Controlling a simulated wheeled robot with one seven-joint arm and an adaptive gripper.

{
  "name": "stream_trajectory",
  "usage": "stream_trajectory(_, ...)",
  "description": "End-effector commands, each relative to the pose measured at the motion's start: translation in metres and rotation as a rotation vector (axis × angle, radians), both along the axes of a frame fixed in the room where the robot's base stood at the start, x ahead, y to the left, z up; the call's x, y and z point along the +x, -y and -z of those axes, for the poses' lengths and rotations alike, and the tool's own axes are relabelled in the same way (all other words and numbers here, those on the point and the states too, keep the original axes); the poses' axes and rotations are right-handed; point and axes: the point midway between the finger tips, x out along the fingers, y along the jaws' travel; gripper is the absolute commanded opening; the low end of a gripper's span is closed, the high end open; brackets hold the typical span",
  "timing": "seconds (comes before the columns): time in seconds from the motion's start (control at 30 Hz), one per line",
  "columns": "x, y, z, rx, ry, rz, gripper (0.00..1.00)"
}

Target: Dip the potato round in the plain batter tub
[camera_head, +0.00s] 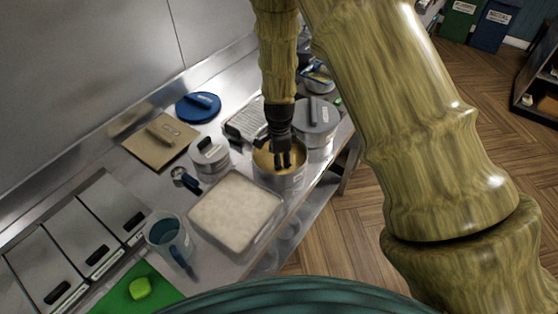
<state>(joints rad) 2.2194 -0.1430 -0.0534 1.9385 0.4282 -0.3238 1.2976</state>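My gripper (283,162) points straight down over a round metal tub (281,182) of yellow-tan batter (265,160). Its dark fingertips are at or inside the tub's mouth. I cannot tell whether they touch the batter. Two fingers show close together, but the view is too small to tell whether they are shut on something. No potato round can be made out; the fingers or the batter may hide it. I cannot read a label that marks this tub as the plain one.
A pale, filled tray (236,210) stands left of the tub. Lidded grey pots stand on both sides, one left (210,158) and one right (316,125). A blue lid (198,106) and tan board (160,141) lie behind.

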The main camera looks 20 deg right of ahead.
Motion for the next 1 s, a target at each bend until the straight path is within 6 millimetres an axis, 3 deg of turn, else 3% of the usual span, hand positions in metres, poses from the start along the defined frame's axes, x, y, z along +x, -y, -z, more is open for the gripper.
stream_trajectory(0.37,0.000,0.000,-0.001,-0.001,0.000,0.000,0.38)
stream_trajectory(1.0,0.000,0.000,-0.039,0.000,0.001,-0.001,0.38)
